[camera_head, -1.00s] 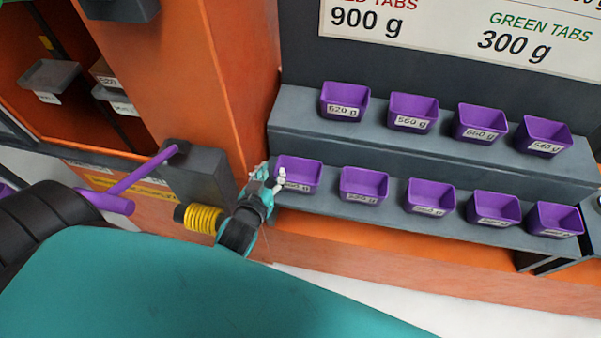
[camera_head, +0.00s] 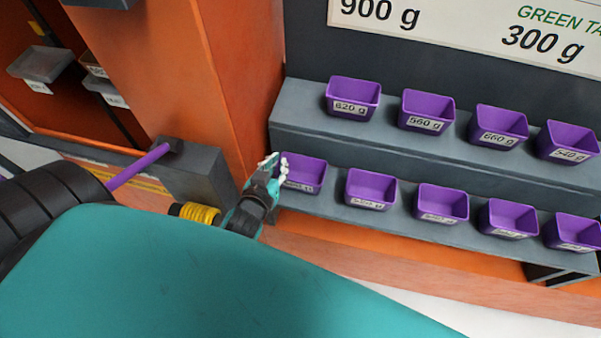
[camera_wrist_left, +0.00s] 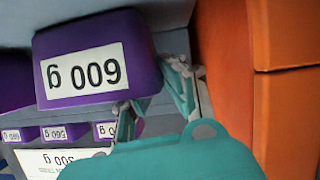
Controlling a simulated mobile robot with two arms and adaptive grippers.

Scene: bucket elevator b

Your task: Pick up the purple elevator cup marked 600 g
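The purple cup marked 600 g (camera_wrist_left: 85,72) fills the upper left of the left wrist view, its label upside down there. In the head view this purple cup (camera_head: 305,174) stands at the left end of the lower shelf, its label partly covered by my fingers. My left gripper (camera_head: 274,164) is at the cup's left side. In the wrist view the left gripper (camera_wrist_left: 152,92) has its fingers spread apart, one near the cup's lower edge and one beside its side; I cannot tell whether they touch it. My right gripper is not in view.
Several more purple cups stand along the lower shelf (camera_head: 334,206) and upper shelf (camera_head: 300,125). An orange post (camera_head: 235,90) rises close to the left of my gripper. A grey block with a purple lever (camera_head: 140,167) is further left.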

